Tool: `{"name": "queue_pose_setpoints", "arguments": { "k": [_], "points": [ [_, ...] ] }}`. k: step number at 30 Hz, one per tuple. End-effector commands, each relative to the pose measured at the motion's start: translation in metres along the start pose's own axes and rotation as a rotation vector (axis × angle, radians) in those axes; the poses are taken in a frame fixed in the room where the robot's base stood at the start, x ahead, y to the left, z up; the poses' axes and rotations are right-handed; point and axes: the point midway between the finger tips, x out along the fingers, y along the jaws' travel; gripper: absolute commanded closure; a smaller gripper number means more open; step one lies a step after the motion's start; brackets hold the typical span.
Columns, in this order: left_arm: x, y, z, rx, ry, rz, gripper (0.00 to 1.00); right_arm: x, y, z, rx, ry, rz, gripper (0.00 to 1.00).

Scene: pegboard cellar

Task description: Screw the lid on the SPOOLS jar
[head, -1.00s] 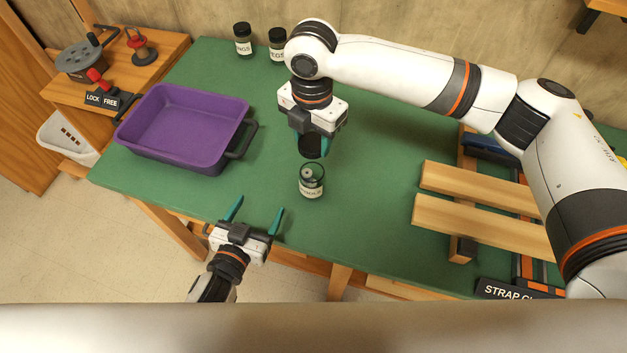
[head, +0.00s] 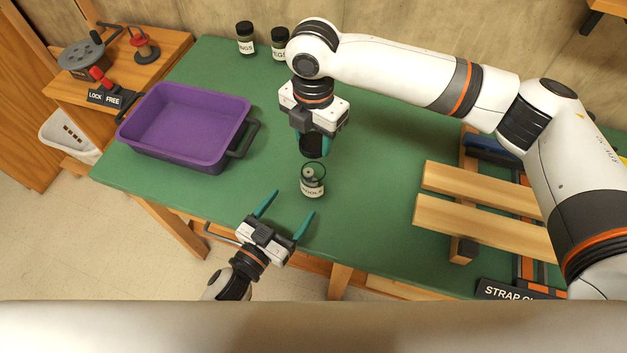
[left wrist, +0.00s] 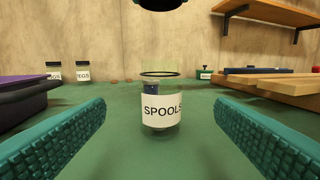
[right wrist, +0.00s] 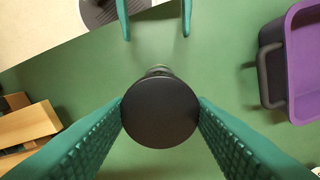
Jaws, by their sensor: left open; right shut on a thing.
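The SPOOLS jar (head: 312,183) is clear glass with a white label and stands upright and open on the green bench. In the left wrist view the jar (left wrist: 161,108) sits ahead, between the fingers but beyond their tips. My left gripper (head: 290,202) is open and empty, in front of the jar and to its left, apart from it. My right gripper (head: 312,142) is shut on the black lid (right wrist: 160,112) and holds it above and slightly behind the jar. The lid's underside edge (left wrist: 160,4) shows over the jar in the left wrist view, with a gap between them.
A purple tray (head: 150,118) with a dark handle stands at the left. Two lidded jars (head: 246,40) (head: 280,45) stand at the back. Wooden boards (head: 475,216) lie on the right side. The bench around the SPOOLS jar is clear.

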Motion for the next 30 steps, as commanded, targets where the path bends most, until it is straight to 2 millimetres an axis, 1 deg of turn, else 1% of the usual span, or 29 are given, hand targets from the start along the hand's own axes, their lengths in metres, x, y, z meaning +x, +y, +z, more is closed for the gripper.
{"name": "queue_pose_setpoints", "arguments": {
  "k": [1,9,15,20,28,29,30],
  "points": [
    [0.011,0.0,0.001,-0.001,-0.004,0.0,0.22,0.0,0.0,0.0,0.0,0.0,0.0,0.73],
    [0.063,0.0,0.002,0.0,-0.003,0.0,0.22,0.0,0.0,0.0,0.0,0.0,0.0,0.73],
    [0.087,0.0,0.001,-0.001,-0.002,0.0,0.22,0.0,0.0,0.0,0.0,0.0,0.0,0.73],
    [0.095,0.0,0.001,-0.001,-0.001,0.0,0.22,0.0,0.0,0.0,0.0,0.0,0.0,0.73],
    [0.096,0.0,0.0,-0.001,0.0,0.0,0.22,0.0,0.0,0.0,0.0,0.0,0.0,0.73],
    [0.096,0.0,0.0,-0.001,0.0,0.0,0.24,0.0,0.0,0.0,0.0,0.0,0.0,0.73],
    [0.096,0.0,0.0,-0.001,0.0,0.0,0.3,0.0,0.0,0.0,0.0,0.0,0.0,0.73]
  ]
}}
